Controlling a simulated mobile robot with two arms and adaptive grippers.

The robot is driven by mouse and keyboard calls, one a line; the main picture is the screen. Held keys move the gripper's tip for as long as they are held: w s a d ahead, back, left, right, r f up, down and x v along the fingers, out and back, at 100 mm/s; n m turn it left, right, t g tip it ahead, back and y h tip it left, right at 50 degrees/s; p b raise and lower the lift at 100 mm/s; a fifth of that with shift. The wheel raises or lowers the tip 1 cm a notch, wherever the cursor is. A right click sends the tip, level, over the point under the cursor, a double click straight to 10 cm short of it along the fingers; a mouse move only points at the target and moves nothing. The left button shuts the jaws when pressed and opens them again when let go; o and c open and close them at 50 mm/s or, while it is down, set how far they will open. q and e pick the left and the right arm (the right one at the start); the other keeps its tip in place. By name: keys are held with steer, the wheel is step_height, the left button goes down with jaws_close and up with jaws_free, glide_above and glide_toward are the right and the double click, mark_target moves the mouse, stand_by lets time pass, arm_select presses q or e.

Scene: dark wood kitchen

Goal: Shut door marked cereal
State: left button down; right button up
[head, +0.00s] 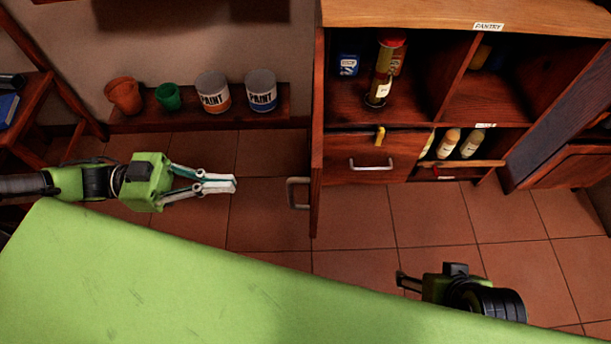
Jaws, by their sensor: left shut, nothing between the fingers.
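A wooden cabinet (420,13) labelled PANTRY stands at the back right. Its left door (317,130) stands open, seen nearly edge-on, with a grey handle (297,193) on its left face. I cannot read the word cereal on any door. My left gripper (234,184) is shut and empty, pointing right, to the left of the handle and apart from it. My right gripper (400,281) is low at the right, beyond my green body; its fingers are small and partly hidden, so I cannot tell whether they are open.
The cabinet holds bottles and a blue container (348,65), above a drawer (372,155) with a handle. A dark panel (550,130) stands at its right. Pots and paint cans (212,92) sit on a low shelf (190,121) at the back left. The tiled floor (270,220) between is clear.

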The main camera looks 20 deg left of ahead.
mark_target(288, 185)
arm_select(q)
steer(key=b+x, duration=0.1)
steer(key=x, duration=0.5)
steer(key=b+x, duration=0.2)
steer(key=x, duration=0.4)
steer(key=shift+w+f, duration=0.15)
steer(key=shift+f, duration=0.1)
steer(key=shift+d+b, duration=0.3)
steer(key=shift+d, duration=0.15)
arm_select(e)
steer(key=w+a+r+t, duration=0.1)
steer(key=w+a+t, duration=0.1)
steer(key=w, duration=0.4)
steer(key=shift+w+t+y, duration=0.4)
steer(key=shift+t, duration=0.4)
steer(key=shift+s, duration=0.1)
